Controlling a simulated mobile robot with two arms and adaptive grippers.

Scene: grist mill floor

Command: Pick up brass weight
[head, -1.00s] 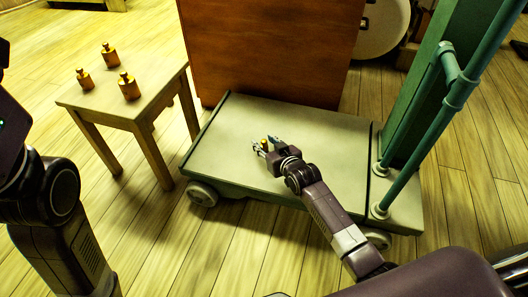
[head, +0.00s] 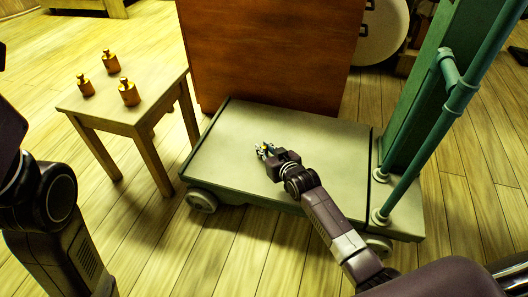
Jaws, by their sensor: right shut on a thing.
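My right gripper (head: 265,151) is low over the pale platform of the scale (head: 320,140). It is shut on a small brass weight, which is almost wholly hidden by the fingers. I cannot tell whether the weight touches the platform. Three other brass weights stand upright on the small wooden table at the left: one at the back (head: 111,63), one at the left (head: 85,86) and one at the front (head: 129,93). My left arm shows at the left edge, but its gripper is out of view.
The small wooden table (head: 150,112) stands left of the scale. A tall reddish-brown wooden panel (head: 270,50) rises behind the platform. A green column (head: 415,110) with teal pipes (head: 433,120) stands at its right. Plank floor (head: 240,250) is clear in front.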

